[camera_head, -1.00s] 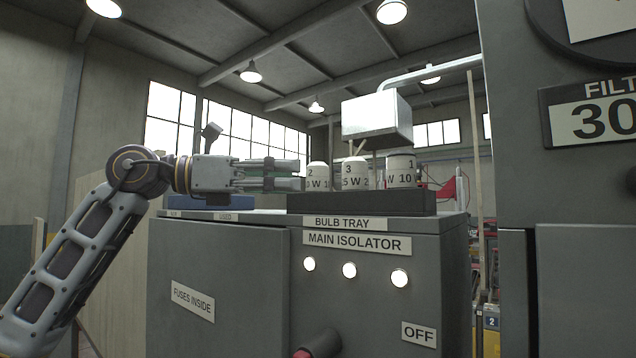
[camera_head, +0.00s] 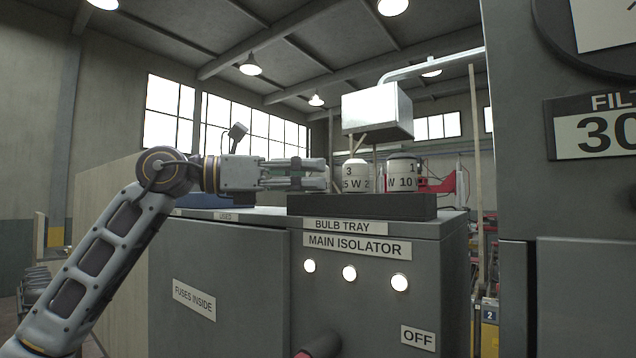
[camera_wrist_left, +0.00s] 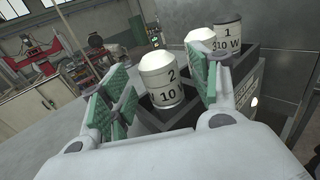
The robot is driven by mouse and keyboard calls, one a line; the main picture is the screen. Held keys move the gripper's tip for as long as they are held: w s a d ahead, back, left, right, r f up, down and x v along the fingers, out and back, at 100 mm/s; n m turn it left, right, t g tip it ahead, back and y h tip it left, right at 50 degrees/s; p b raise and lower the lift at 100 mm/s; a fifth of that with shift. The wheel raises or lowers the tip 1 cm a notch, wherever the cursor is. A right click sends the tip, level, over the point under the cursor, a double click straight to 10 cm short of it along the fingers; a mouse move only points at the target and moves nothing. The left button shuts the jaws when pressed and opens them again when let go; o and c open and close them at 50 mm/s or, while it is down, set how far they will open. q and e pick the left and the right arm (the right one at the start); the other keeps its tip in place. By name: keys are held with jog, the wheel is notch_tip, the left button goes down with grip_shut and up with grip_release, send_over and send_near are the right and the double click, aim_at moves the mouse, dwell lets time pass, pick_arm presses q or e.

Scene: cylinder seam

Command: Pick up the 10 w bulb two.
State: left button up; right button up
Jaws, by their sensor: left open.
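In the head view my left gripper (camera_head: 318,174) reaches in from the left at bulb height and hides this bulb. The bulb marked 3 (camera_head: 356,176) and the bulb marked 1 (camera_head: 402,174) stand to its right in the tray. My right gripper is out of view.
The tray rests on the grey main isolator cabinet (camera_head: 220,270). A blue tray (camera_head: 210,200) lies at the left of the cabinet top, under my left arm. A metal box (camera_head: 376,113) on a pipe hangs above the bulbs. A tall grey cabinet (camera_head: 515,200) stands at the right.

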pick_arm(q)
jog(key=shift+x, duration=1.1)
jog(key=shift+c, duration=0.3)
jog(key=c, duration=1.1)
jog(key=shift+r, duration=0.15)
jog(key=shift+r, duration=4.8)
